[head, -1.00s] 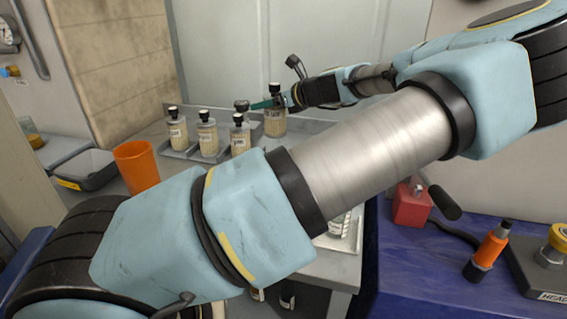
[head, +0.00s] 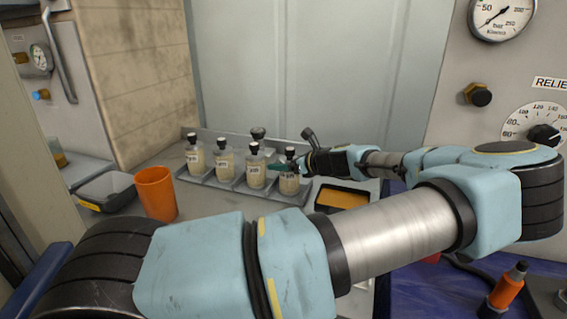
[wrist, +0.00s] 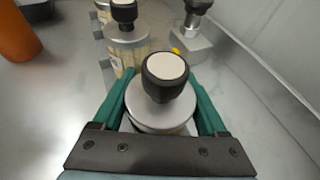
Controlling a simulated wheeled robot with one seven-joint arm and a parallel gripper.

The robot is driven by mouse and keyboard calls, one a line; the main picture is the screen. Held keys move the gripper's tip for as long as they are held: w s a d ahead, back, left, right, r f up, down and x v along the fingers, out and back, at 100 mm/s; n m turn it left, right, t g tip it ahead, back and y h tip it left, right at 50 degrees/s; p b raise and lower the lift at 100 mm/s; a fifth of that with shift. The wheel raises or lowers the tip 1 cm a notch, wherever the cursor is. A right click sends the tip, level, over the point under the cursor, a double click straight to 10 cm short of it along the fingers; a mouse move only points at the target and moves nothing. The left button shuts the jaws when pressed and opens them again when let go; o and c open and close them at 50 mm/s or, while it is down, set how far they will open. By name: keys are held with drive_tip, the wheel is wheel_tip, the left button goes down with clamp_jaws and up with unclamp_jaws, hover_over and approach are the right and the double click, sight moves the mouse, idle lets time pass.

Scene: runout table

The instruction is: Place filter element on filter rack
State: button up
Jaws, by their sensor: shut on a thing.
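The filter element (head: 289,184) is a pale jar-like cylinder with a metal cap and black knob. My gripper (head: 284,168) is shut on it near its top, and its teal fingers flank the metal cap (wrist: 160,117) in the wrist view. The element looks upright at the right end of the filter rack (head: 235,191), a low metal tray. Its base appears at rack level; whether it rests there is unclear. Several similar elements stand in a row to its left, the nearest one (head: 255,172) close beside it.
An orange cup (head: 156,194) and a grey tray (head: 105,190) stand left of the rack. A metal fitting with a dark knob (head: 258,134) rises behind the row. A black tray with an orange inside (head: 343,198) lies to the right, below my arm.

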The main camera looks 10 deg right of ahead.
drive_tip(key=o, duration=1.5)
drive_tip(key=shift+f, duration=0.1)
drive_tip(key=shift+r, duration=0.2)
drive_tip(key=b+v, duration=0.3)
drive_tip(key=v, duration=0.9)
drive_tip(key=shift+b, duration=0.3)
drive_tip(key=shift+f, duration=0.15)
